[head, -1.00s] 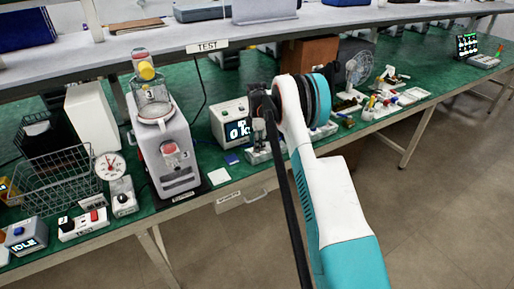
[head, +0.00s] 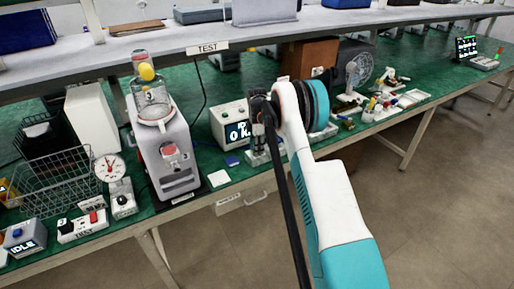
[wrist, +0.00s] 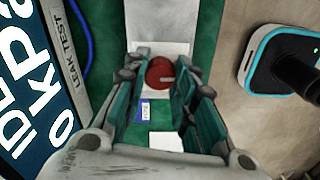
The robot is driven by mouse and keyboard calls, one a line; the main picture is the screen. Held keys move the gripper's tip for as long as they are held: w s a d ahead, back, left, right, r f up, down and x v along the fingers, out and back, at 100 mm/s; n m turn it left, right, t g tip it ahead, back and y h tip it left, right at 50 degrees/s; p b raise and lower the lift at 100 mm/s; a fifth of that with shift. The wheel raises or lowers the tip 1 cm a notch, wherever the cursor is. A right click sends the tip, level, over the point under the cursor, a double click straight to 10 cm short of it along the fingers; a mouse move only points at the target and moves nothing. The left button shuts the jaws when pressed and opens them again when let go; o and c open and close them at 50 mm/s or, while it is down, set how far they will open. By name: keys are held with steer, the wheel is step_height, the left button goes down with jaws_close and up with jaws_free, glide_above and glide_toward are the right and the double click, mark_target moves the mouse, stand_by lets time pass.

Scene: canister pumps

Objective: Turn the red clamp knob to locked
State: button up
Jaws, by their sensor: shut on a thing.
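In the wrist view the round red clamp knob (wrist: 160,72) sits between the fingertips of my gripper (wrist: 161,80), whose fingers are closed on its two sides. A short pale mark shows on the knob's face. The knob is on a light grey fixture (wrist: 158,35) on the green bench top. A small blue and white label (wrist: 145,109) lies below the knob, but its words are too small to read.
The leak tester (head: 230,125) stands just left of my gripper; its screen shows IDLE and 0 kPa. A fan (head: 358,72) and small parts are to the right. A shelf (head: 250,32) overhangs the bench.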

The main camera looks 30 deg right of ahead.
steer(key=shift+m, duration=0.3)
steer(key=m, duration=0.3)
steer(key=shift+m+b, duration=0.4)
steer(key=m, duration=0.4)
steer(key=shift+m, duration=0.3)
steer(key=m+b, duration=0.1)
steer(key=m, duration=0.7)
steer(key=shift+m, duration=0.3)
steer(key=o, duration=1.1)
steer(key=shift+r, duration=0.1)
